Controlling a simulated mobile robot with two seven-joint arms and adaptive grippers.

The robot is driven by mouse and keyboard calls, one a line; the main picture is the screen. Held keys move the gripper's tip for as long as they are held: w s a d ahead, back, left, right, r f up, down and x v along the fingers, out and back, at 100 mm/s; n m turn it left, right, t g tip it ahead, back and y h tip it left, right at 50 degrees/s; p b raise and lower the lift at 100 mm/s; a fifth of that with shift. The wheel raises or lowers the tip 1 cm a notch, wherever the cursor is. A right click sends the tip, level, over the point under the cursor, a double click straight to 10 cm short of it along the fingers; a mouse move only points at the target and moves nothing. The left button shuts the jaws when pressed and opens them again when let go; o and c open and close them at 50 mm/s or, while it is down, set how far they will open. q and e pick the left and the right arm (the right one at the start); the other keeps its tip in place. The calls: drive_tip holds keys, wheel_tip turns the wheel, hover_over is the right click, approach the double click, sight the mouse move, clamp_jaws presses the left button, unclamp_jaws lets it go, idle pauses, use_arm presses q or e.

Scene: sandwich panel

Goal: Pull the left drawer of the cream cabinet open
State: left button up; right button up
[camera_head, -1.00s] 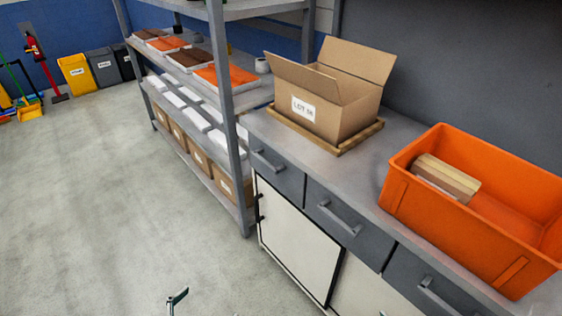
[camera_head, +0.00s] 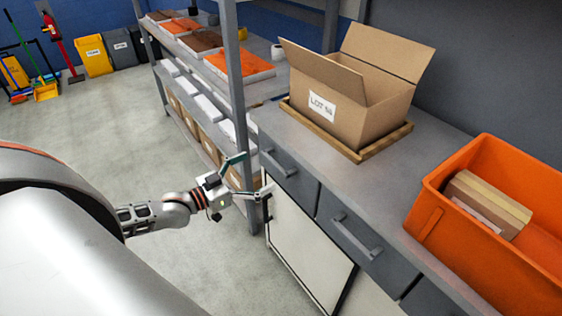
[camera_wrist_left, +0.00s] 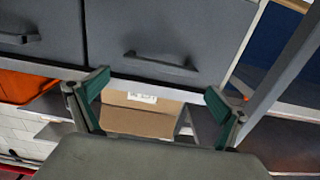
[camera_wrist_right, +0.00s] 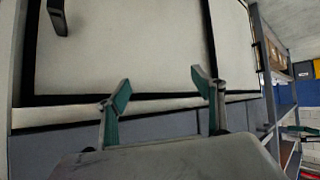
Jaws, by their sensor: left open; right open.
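The cabinet has cream doors (camera_head: 300,250) below grey drawer fronts. Its left drawer (camera_head: 300,187), with a grey bar handle (camera_head: 278,163), looks shut, flush with the front. My left gripper (camera_head: 257,175) is open and empty just in front of this drawer, its fingers spread near the handle. In the left wrist view, which is upside down, the drawer handle (camera_wrist_left: 160,62) lies beyond and between the open fingertips (camera_wrist_left: 158,86), apart from them. My right gripper (camera_wrist_right: 160,84) is open and empty, facing the cream doors (camera_wrist_right: 120,50); the head view does not show it.
A cardboard box (camera_head: 345,105) on a wooden tray (camera_head: 372,151) and an orange bin (camera_head: 430,205) holding a packet stand on the grey top. A shelf rack post (camera_head: 237,110) stands close to the cabinet's left end. Floor (camera_head: 110,155) is open at left.

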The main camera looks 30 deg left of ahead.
sight(272, 163)
use_arm(q)
drive_tip(key=shift+b+x, duration=0.3)
drive_tip(key=shift+x, duration=2.85)
drive_tip(key=c, duration=1.3)
drive_tip(key=shift+o, duration=0.2)
